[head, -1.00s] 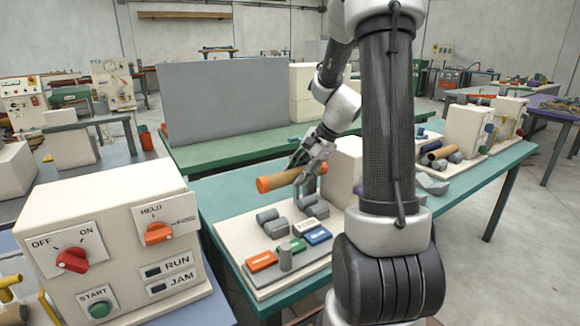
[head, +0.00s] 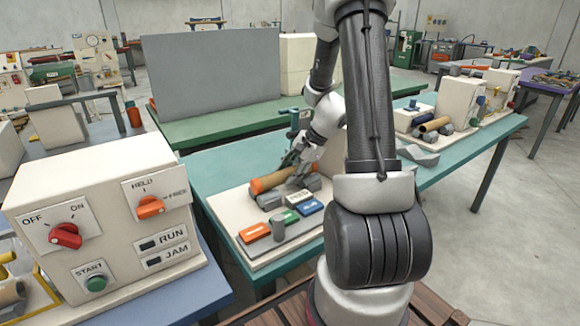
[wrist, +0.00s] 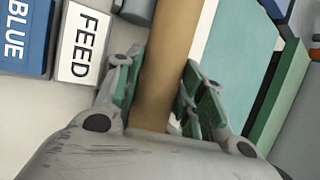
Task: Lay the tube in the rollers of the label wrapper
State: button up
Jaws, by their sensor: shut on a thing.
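The brown tube (head: 274,179) with an orange end lies low over the grey rollers (head: 268,201) of the label wrapper, whose cream base (head: 237,217) stands on a teal table. My gripper (head: 296,168) is shut on the tube toward its far end. In the wrist view the tube (wrist: 166,55) runs between the two green-padded fingers (wrist: 160,95). A grey roller end (wrist: 138,10) shows beside it. The tube appears at or just above the rollers; I cannot tell whether it touches them. My gripper and arm hide its far end.
Orange (head: 254,232), green, blue (head: 310,207) and white blocks and a short grey post (head: 278,227) stand in front of the rollers. A control box (head: 110,220) with knobs is at the left. A similar station with a tube (head: 433,125) is at the right.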

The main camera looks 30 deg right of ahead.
jog(key=o, duration=1.1)
jog(key=v, duration=1.2)
notch_tip(320, 180, up, 7)
jog(key=shift+f+n, duration=0.1)
jog(key=shift+n, duration=0.2)
